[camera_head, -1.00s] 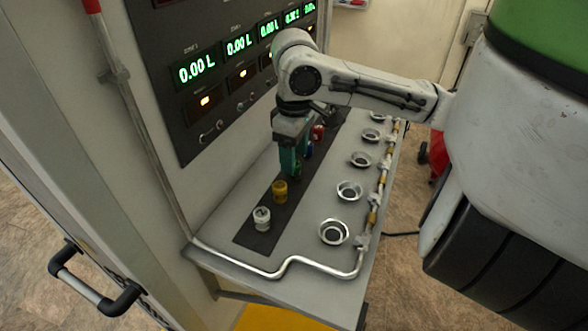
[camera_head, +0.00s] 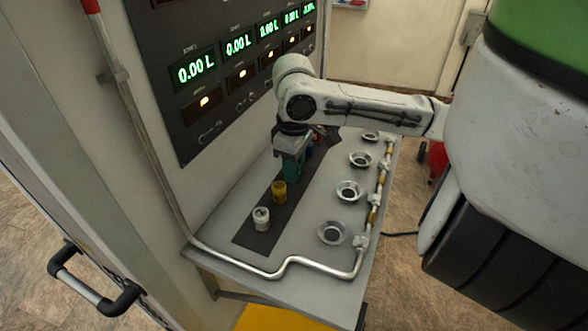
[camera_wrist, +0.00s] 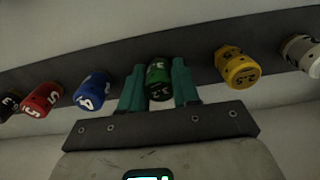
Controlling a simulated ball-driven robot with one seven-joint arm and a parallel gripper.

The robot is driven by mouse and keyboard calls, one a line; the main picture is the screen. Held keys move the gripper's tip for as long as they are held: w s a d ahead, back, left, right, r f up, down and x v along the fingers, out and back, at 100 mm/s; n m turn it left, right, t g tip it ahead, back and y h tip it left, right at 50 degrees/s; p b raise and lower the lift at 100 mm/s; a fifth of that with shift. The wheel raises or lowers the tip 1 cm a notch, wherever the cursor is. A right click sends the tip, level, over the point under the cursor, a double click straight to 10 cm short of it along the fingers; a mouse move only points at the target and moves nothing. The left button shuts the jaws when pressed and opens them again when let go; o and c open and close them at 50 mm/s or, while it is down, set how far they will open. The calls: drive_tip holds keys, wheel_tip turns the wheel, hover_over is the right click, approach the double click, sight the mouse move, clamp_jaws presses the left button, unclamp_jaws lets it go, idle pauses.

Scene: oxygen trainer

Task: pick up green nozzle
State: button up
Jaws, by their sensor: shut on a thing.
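The green nozzle (camera_wrist: 158,80) sits between the two teal fingers of my gripper (camera_wrist: 159,92) in the wrist view, with a number on its end. The fingers are shut on it from both sides. In the head view my gripper (camera_head: 292,168) points down over the dark strip (camera_head: 262,238) on the shelf, and its fingers mostly hide the green nozzle. I cannot tell whether the nozzle is clear of the strip.
A yellow nozzle (camera_head: 279,191) and a white nozzle (camera_head: 261,218) stand on the strip nearer the camera. Blue (camera_wrist: 93,91) and red (camera_wrist: 41,98) nozzles are on the other side. Round metal sockets (camera_head: 349,191) and a pipe rail (camera_head: 371,218) line the shelf's right side. A display panel (camera_head: 230,60) rises behind.

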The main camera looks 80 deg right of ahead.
clamp_jaws()
